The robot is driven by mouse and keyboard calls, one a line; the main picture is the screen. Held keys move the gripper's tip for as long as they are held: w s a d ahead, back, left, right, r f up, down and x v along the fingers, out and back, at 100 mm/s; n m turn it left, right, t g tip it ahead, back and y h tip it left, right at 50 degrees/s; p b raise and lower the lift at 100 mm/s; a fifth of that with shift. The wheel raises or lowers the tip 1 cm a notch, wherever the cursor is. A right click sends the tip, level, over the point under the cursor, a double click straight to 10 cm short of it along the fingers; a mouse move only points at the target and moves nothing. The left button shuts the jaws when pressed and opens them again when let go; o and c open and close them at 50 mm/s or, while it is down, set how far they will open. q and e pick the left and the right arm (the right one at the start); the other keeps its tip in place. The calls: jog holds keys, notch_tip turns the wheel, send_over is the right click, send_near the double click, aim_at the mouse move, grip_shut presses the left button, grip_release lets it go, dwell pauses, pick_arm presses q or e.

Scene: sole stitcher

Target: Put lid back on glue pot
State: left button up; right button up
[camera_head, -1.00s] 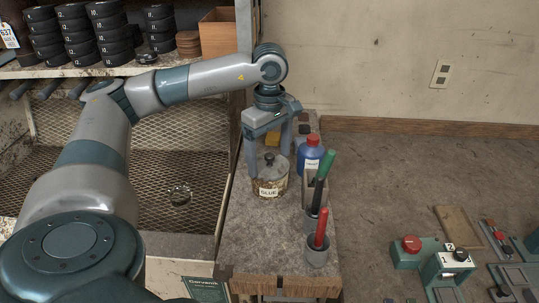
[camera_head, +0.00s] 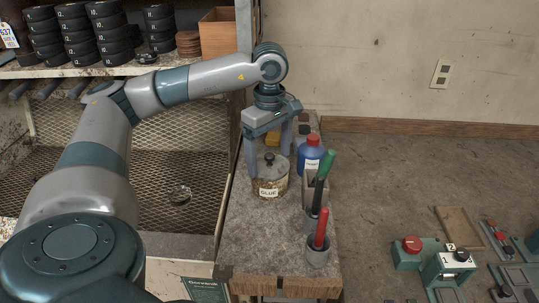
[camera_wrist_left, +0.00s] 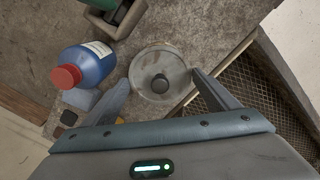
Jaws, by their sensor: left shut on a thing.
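The glue pot (camera_head: 267,193), a round pot with a "GLUE" label, stands upright on the grey bench top. Its round lid with a dark knob (camera_head: 269,158) is at the pot's mouth and looks level; whether it is fully seated I cannot tell. In the left wrist view the lid (camera_wrist_left: 160,62) shows from above as a grey disc. My left gripper (camera_head: 270,172) points down with a finger on either side of the lid, shut on it. The gripper also shows in the left wrist view (camera_wrist_left: 161,88). My right gripper is not in view.
A blue bottle with a red cap (camera_head: 312,155) stands right of the pot. The bench's front area (camera_head: 262,240) is clear. A mesh tray (camera_head: 170,150) lies to the left.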

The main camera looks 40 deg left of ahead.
pick_arm(q)
jog(key=shift+a+f+b, duration=0.15)
jog(key=shift+a+b, duration=0.05)
jog(key=shift+b, duration=0.15)
dwell(0.6)
jog(key=shift+s+a+f+b, duration=0.15)
jog(key=shift+a+f+b, duration=0.1)
jog(key=shift+f+b, duration=0.2)
jog(key=shift+d+f, duration=0.2)
jog(key=shift+d, duration=0.05)
dwell(1.0)
dwell(0.4)
jog(key=o, duration=1)
jog(key=shift+o, duration=0.2)
jog(key=shift+w+d+r+p, duration=0.1)
jog(key=shift+d+r+p, duration=0.2)
jog(key=shift+r, duration=0.5)
jog(key=shift+w+d+r+p, duration=0.2)
jog(key=shift+r+p, duration=0.15)
jog(key=shift+r, duration=0.4)
jog(key=shift+w+d+r+p, duration=0.1)
jog(key=shift+d+r+p, duration=0.2)
jog(key=shift+r, duration=0.5)
jog(key=shift+s+a+r+p, duration=0.1)
jog(key=shift+r+p, duration=0.9)
jog(key=shift+r, duration=0.65)
